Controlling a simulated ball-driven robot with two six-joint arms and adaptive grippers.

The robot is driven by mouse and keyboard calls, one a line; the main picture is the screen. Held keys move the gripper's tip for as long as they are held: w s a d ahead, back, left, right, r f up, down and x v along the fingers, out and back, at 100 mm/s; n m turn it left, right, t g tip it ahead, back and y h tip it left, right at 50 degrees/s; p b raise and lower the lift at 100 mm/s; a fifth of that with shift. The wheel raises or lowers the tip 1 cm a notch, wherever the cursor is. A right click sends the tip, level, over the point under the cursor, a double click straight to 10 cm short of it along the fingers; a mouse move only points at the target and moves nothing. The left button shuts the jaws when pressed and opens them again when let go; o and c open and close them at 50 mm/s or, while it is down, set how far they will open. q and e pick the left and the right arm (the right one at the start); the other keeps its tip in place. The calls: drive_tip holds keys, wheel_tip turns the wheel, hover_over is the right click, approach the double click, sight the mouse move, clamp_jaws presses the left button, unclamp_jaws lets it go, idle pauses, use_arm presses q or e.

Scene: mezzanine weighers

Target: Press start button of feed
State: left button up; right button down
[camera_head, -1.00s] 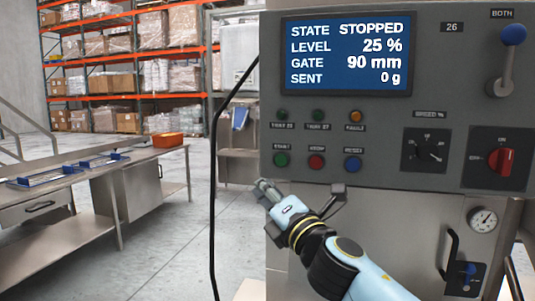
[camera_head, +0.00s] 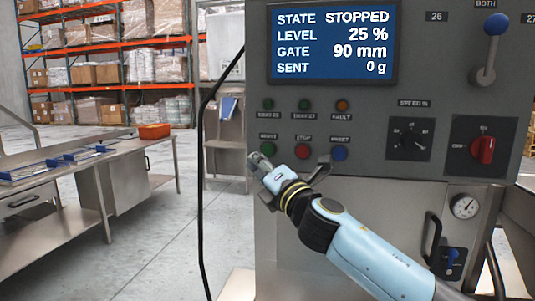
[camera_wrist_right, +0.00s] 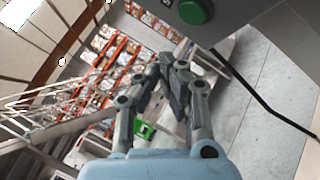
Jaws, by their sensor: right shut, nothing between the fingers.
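The grey feed control panel (camera_head: 370,125) fills the right of the head view. Its green start button (camera_head: 267,149) sits at the left of the lower button row, beside the red stop button (camera_head: 303,151) and blue reset button (camera_head: 340,153). My right gripper (camera_head: 256,158) is shut and empty, just below and left of the start button in the picture. In the right wrist view the green button (camera_wrist_right: 195,10) is at the top edge, above the closed fingertips (camera_wrist_right: 174,68), with a visible gap. The screen (camera_head: 332,43) reads STOPPED. My left gripper is not in view.
A black cable (camera_head: 203,170) hangs left of the panel. A speed dial (camera_head: 410,138), a red rotary switch (camera_head: 484,148) and a blue-knobbed lever (camera_head: 487,50) are on the panel. A steel bench (camera_head: 110,160) stands at left, with open floor between.

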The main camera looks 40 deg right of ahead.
drive_tip(key=shift+w+d+b, duration=0.4)
drive_tip(key=shift+w+d, duration=0.85)
drive_tip(key=shift+d, duration=0.15)
drive_tip(key=shift+d, duration=0.1)
idle(0.4)
drive_tip(key=shift+w+d, duration=0.25)
drive_tip(key=shift+w+d, duration=0.25)
drive_tip(key=shift+d, duration=0.05)
idle(0.8)
drive_tip(key=shift+a, duration=0.1)
drive_tip(key=shift+s+a, duration=0.55)
drive_tip(key=shift+a, duration=0.1)
drive_tip(key=s+a, duration=0.1)
drive_tip(key=s+a+p, duration=0.1)
drive_tip(key=s+a, duration=0.1)
drive_tip(key=shift+s+a, duration=0.1)
drive_tip(key=shift+a, duration=0.2)
idle(0.4)
